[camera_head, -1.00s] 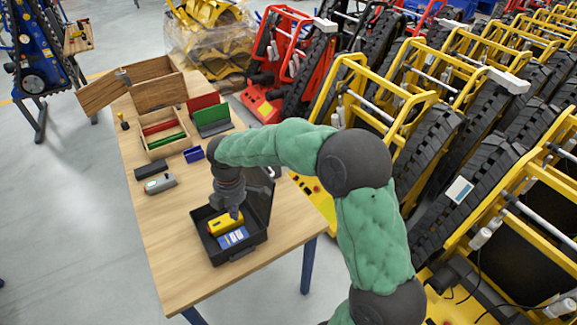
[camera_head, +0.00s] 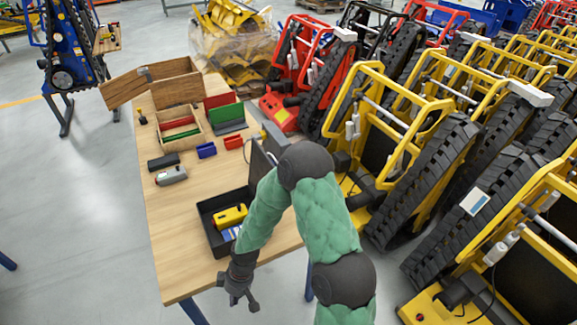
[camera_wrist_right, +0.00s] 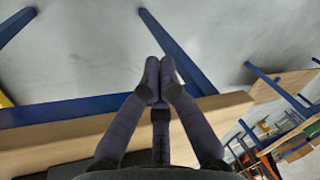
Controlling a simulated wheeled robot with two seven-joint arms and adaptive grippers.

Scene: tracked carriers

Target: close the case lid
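The black case (camera_head: 206,213) stands open near the front of the wooden table. Its lid (camera_head: 262,160) stands up along the case's right side, partly hidden behind my right arm. A yellow item (camera_head: 231,215) and a blue item (camera_head: 229,234) lie inside the case. My right gripper (camera_head: 240,299) is off the table's front edge, in front of the case and apart from it. Its fingers (camera_wrist_right: 159,88) come together in the wrist view with nothing between them. My left gripper is in neither view.
The table (camera_head: 175,265) also bears a divided wooden tray (camera_head: 160,122), a blue bin (camera_head: 206,150), a red bin (camera_head: 233,142), a grey device (camera_head: 171,175) and a black block (camera_head: 163,161). Yellow tracked carriers (camera_head: 440,180) stand close on the right. The table's left front is clear.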

